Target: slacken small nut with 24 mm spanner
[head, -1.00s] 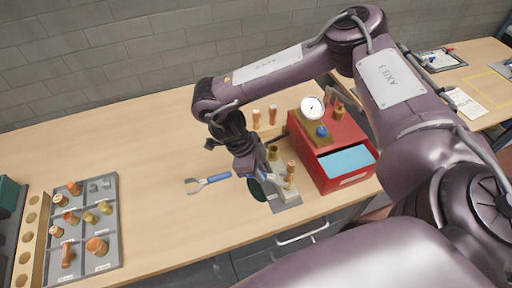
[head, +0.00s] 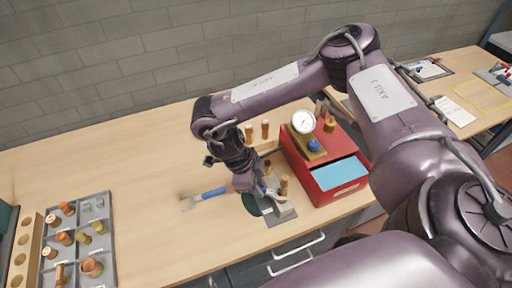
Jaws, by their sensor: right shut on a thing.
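My right gripper (head: 252,184) points down over the grey fixture plate (head: 284,218) near the table's front edge. It is shut on a thin grey metal tool (head: 272,191), which looks like the spanner; its size mark cannot be read. The tool reaches towards a copper and brass fitting (head: 284,187) standing on the plate. A second brass piece (head: 268,168) stands just behind. The small nut cannot be clearly made out, nor whether the tool touches it. My left gripper is not seen.
A red box (head: 333,180) with a pressure gauge (head: 303,122) on top stands close right of the fixture. A grey sorting tray (head: 99,259) of fittings is at left.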

